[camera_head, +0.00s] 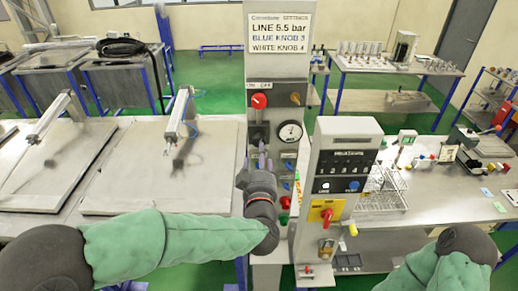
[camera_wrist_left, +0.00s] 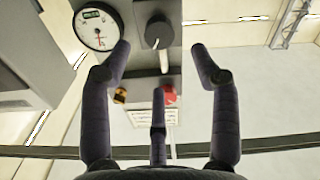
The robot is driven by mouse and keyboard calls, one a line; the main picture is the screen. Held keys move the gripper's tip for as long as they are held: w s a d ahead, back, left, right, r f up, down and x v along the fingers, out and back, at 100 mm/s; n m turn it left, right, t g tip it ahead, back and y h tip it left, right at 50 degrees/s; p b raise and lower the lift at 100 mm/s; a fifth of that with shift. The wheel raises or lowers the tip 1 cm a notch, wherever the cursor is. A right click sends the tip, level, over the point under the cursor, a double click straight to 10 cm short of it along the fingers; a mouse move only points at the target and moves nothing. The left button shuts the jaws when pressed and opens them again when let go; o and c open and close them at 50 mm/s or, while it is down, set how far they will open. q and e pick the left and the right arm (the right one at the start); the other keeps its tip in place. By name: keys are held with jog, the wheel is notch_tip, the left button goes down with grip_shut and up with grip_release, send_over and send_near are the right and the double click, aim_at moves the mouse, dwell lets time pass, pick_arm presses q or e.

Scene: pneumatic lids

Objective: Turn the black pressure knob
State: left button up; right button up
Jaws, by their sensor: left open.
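The black pressure knob (camera_head: 258,133) is on the front of the tall grey control column (camera_head: 262,75), left of a round white gauge (camera_head: 291,131). In the left wrist view the black knob (camera_wrist_left: 158,32) shows ahead of the fingers, beside the gauge (camera_wrist_left: 97,25). My left gripper (camera_head: 256,160) is just below the knob in the head view. In the left wrist view it (camera_wrist_left: 162,55) is open and empty, its outer fingers spread to either side of the knob's line. No contact with the knob shows. My right gripper is out of view.
A red knob (camera_head: 259,101) and an orange knob (camera_head: 295,99) sit above the black one. A settings sign (camera_head: 279,33) tops the column. A shorter grey console (camera_head: 347,150) with a yellow-plated red switch stands close to the right. Steel benches flank both.

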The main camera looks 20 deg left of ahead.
pick_arm(q)
jog(key=shift+v, duration=2.1)
notch_tip(320, 180, down, 43)
jog(key=d+m+g+h+b, duration=0.2)
jog(key=m+g+h+b, duration=0.4)
jog(key=b, duration=0.8)
jog(key=s+f+g+h+b, duration=0.1)
jog(key=s+f+g+b, duration=0.2)
jog(key=s+f, duration=0.3)
jog(key=s+d+f+g+h+b, duration=0.1)
jog(key=s+f+g+b, duration=0.3)
jog(key=f, duration=1.2)
jog(key=s+d+f+g+h+b, duration=0.1)
jog(key=s+f+g+b, duration=0.3)
jog(key=s+f, duration=0.6)
jog(key=shift+f+n+b, duration=0.4)
jog(key=shift+f+b, duration=0.1)
jog(key=shift+b, duration=0.05)
jog(key=shift+s, duration=0.1)
